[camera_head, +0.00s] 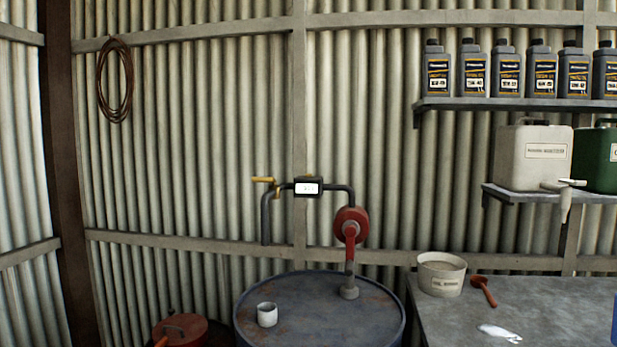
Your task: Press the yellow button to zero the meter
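The meter (308,187) is a dark box with a white display, set in the dark pipe above the blue-grey drum (330,330). The digits on its display are too small to read. A small yellow piece (309,175) sticks up from the top of the meter and looks like the yellow button. A brass-yellow valve handle (264,180) sits on the pipe just left of the meter. Neither of my grippers is in view, and nothing touches the meter.
A red hand pump (351,228) stands on the drum, beside a white cup (267,315). A grey bench (540,295) at right holds a white tub (441,273) and a red-brown scoop (483,289). Shelves (510,103) with bottles and canisters hang above. The space before the meter looks clear.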

